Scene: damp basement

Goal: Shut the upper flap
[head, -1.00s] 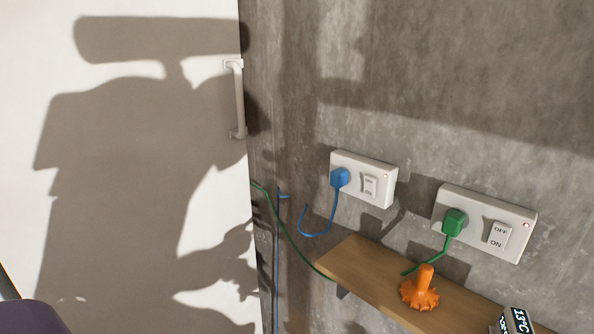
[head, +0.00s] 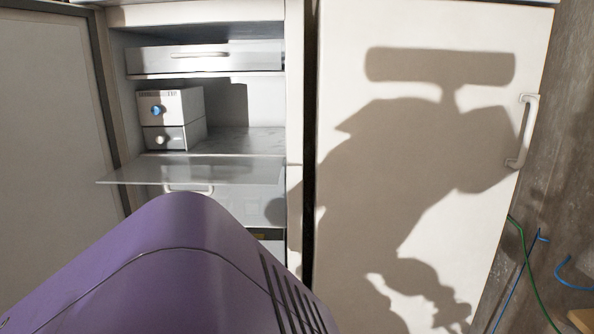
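An open white cabinet like a fridge or freezer fills the left of the head view. A translucent flap (head: 190,172) sticks out toward me, roughly level, under the middle compartment, so it stands open. A pale handle (head: 189,189) shows just under its front edge. Above that, a grey front (head: 205,57) with a bar handle closes the top compartment. A two-tone box (head: 172,118) stands on the shelf behind the open flap. Neither gripper is in view. A large purple rounded surface close to the camera hides the lower compartments.
The cabinet's door (head: 50,150) stands open at the left. A second, closed white door (head: 440,60) with a handle (head: 526,132) is at the right, with my shadow on it. Green (head: 520,235) and blue (head: 512,290) cables run along the wall at far right.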

